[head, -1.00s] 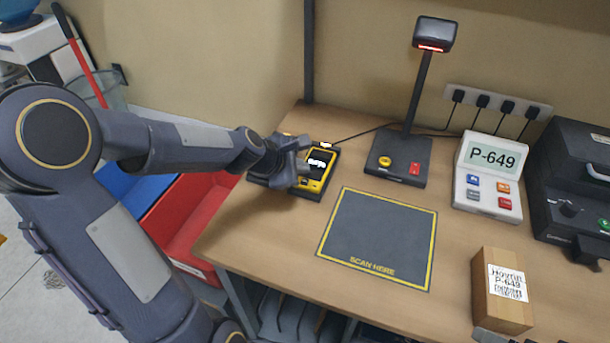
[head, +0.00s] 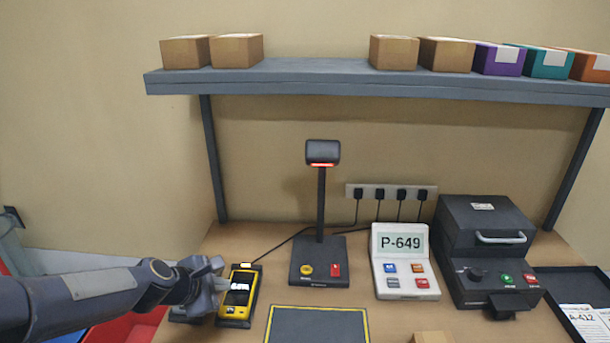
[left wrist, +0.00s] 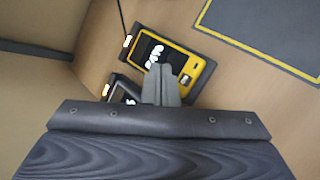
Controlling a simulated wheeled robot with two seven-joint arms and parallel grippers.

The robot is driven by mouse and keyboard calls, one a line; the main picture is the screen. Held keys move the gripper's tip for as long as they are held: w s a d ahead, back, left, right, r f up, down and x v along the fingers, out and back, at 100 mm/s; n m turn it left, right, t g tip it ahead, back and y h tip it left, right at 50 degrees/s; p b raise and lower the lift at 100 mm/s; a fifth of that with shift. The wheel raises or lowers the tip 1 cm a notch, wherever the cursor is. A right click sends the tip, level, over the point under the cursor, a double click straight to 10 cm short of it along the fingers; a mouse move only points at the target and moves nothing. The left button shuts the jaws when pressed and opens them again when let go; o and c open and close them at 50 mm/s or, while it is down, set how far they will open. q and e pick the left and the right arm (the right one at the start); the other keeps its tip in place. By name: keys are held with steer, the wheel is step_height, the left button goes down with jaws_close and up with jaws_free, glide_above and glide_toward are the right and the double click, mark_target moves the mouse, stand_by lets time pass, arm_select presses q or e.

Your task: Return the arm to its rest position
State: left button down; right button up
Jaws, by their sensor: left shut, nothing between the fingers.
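My left gripper (head: 215,284) comes in from the left in the head view and is at the left end of the desk. It is beside the yellow handheld scanner (head: 238,292), which stands in its dark cradle. In the left wrist view the fingers (left wrist: 161,84) are closed together with nothing between them. The yellow scanner (left wrist: 178,57) lies just beyond the fingertips there. A second dark device (left wrist: 124,90) shows left of the fingers and is partly hidden by my gripper. I cannot tell whether the fingers touch either device. My right gripper is not in view.
The desk holds a scanner stand (head: 320,262), a keypad display reading P-649 (head: 402,243), a dark printer (head: 480,255) and a yellow-edged scan mat (head: 317,325). A grey shelf (head: 400,83) with several boxes runs above. A red bin (head: 130,328) is below left.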

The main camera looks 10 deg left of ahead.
arm_select(q)
steer(key=s+d+r+m+g, duration=0.1)
steer(key=s+d+r+m, duration=0.1)
steer(key=s+m, duration=0.8)
steer(key=s+d+r+m+g, duration=0.2)
steer(key=s+m, duration=0.8)
steer(key=s, duration=0.5)
steer(key=shift+s+m, duration=0.2)
steer(key=shift+m, duration=0.1)
stand_by(1.4)
